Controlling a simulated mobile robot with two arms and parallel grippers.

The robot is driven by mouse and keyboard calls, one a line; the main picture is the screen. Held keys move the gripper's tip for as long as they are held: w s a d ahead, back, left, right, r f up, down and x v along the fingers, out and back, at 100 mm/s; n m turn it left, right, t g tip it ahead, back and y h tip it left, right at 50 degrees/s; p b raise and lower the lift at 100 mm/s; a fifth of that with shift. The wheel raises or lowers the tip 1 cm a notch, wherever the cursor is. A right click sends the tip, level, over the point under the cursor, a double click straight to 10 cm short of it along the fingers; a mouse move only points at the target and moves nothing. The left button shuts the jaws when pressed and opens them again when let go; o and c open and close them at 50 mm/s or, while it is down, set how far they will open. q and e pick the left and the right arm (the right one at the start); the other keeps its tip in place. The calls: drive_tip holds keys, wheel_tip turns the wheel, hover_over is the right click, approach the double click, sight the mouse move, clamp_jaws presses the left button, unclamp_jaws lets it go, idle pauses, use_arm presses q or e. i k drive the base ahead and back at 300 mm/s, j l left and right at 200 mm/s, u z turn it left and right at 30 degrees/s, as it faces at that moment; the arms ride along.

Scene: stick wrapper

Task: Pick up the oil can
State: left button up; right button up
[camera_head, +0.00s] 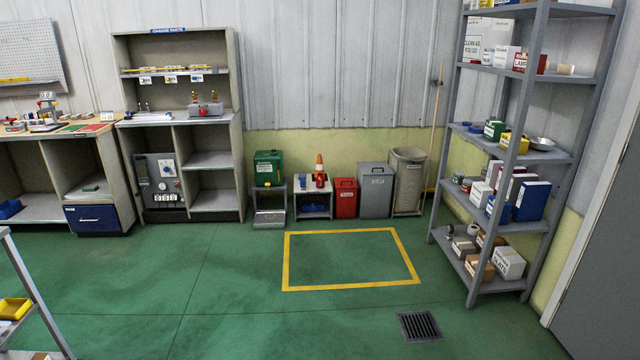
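No oil can can be picked out for sure at this distance. A small red container (320,182) stands on a low grey table (313,196) against the back wall, just in front of or below an orange and white cone (319,162); it may be the oil can. A small blue item (302,181) stands to its left on the same table. Neither of my grippers is in view.
A green box (268,168) stands left of the low table; a red bin (345,198), a grey bin (376,190) and a tall bin (407,180) stand right. A loaded shelf rack (470,185) stands at right. The green floor inside the yellow outline (350,287) is clear.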

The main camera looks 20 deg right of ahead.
sight(320, 179)
drive_tip(key=i+l+z, duration=0.75)
drive_tip(key=i+z, duration=0.6)
drive_tip(key=i, duration=3.45)
